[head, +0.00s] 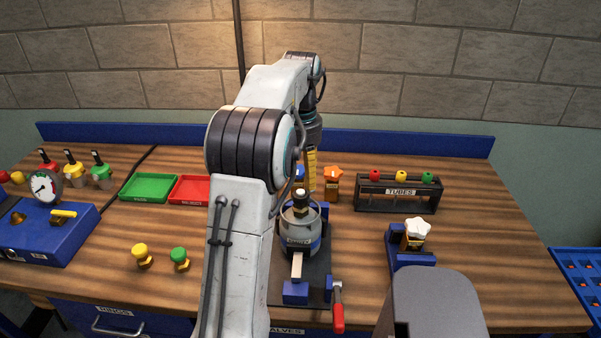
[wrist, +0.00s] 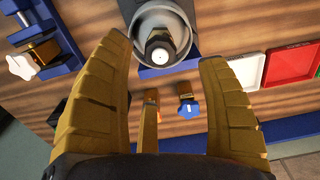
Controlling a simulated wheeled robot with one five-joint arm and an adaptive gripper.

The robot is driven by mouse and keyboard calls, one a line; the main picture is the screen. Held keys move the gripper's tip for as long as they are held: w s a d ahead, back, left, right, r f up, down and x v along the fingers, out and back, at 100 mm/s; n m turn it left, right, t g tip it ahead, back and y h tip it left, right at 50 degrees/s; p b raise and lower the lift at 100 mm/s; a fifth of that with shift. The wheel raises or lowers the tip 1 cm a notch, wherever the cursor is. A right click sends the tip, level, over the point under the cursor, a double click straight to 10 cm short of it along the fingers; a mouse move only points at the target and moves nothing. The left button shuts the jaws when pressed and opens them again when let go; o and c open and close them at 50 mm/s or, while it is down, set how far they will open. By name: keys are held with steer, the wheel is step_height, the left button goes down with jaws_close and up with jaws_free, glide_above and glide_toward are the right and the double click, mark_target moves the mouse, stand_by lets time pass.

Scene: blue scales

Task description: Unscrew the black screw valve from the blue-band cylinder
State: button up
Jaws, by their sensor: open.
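The grey cylinder (head: 314,229) with a blue band stands upright in a blue clamp fixture at the bench's front middle. The black screw valve (head: 300,197) sits on its top, with a pale band below its dark cap. In the wrist view the valve (wrist: 159,54) shows end-on, with a white centre, inside the cylinder's round grey collar (wrist: 184,29). My gripper (wrist: 164,54) is open, its two yellow fingers wide apart and empty. The valve shows between the fingertips; I cannot tell the height gap. In the head view the yellow fingers (head: 311,168) appear just behind the valve, partly hidden by my arm.
A red-handled crank (head: 338,310) juts from the clamp's front right. A white star knob (head: 416,228) stands in a blue holder at right. The tubes rack (head: 398,192) is behind it. Green (head: 148,187) and red (head: 190,189) trays lie left.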

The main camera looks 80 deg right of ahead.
mark_target(300, 191)
steer(key=m, duration=0.4)
steer(key=shift+f+m, duration=0.1)
steer(key=shift+m, duration=0.2)
steer(key=shift+f, duration=3.55)
steer(key=c, duration=1.3)
steer(key=n, duration=0.3)
steer(key=shift+n+p, duration=0.3)
steer(key=shift+n, duration=0.1)
steer(key=shift+c, duration=0.2)
steer(key=n, duration=0.5)
steer(key=shift+p, duration=0.35)
steer(key=shift+r+p, duration=1.6)
steer(key=shift+r, duration=0.15)
